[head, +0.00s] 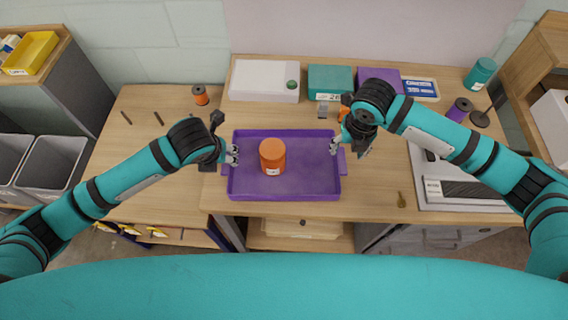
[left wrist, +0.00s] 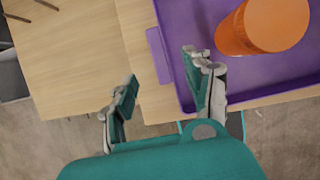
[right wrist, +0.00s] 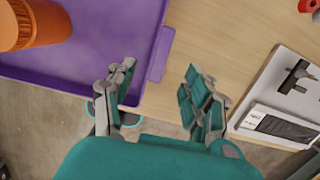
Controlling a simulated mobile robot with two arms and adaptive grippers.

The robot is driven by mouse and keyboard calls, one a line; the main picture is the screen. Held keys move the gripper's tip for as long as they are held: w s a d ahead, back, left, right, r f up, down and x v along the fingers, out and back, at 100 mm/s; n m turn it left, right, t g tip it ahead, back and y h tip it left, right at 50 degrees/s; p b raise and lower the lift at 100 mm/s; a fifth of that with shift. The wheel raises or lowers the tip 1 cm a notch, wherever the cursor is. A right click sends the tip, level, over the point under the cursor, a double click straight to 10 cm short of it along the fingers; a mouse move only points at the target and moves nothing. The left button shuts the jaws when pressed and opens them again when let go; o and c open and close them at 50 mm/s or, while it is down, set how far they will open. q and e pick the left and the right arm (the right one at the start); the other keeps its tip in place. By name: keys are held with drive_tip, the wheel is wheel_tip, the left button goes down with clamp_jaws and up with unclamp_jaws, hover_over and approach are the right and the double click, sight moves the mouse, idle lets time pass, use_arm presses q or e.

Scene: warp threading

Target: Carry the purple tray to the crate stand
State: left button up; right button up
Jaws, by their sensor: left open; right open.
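The purple tray (head: 290,193) lies on the wooden table near its front edge, with an orange jar (head: 272,157) standing in it. A small handle tab sticks out at each side; the left tab (left wrist: 158,55) and the right tab (right wrist: 161,54) show in the wrist views. My left gripper (head: 226,155) is open at the tray's left side, its fingers spread on either side of the left tab's line. My right gripper (head: 345,150) is open at the tray's right side, one finger over the tray's edge. I cannot make out a crate stand for certain.
Behind the tray are a white box (head: 264,82), a teal box (head: 330,82) and a purple box (head: 379,80). A grey-white board (head: 455,185) lies at the right. A wooden shelf (head: 540,75) stands far right, grey bins (head: 50,165) far left. The table left of the tray is mostly clear.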

sight(342, 159)
use_arm(q)
drive_tip(key=x, duration=0.8)
drive_tip(key=shift+w+f, duration=0.15)
drive_tip(key=shift+f, duration=0.1)
use_arm(e)
drive_tip(key=f, duration=0.3)
drive_tip(key=w+f, duration=0.1)
drive_tip(key=f, duration=0.4)
drive_tip(key=shift+w+f, duration=0.15)
drive_tip(key=shift+f, duration=0.15)
use_arm(q)
clamp_jaws()
use_arm(e)
clamp_jaws()
use_arm(q)
drive_tip(key=shift+a, duration=0.1)
use_arm(e)
drive_tip(key=shift+r, duration=0.1)
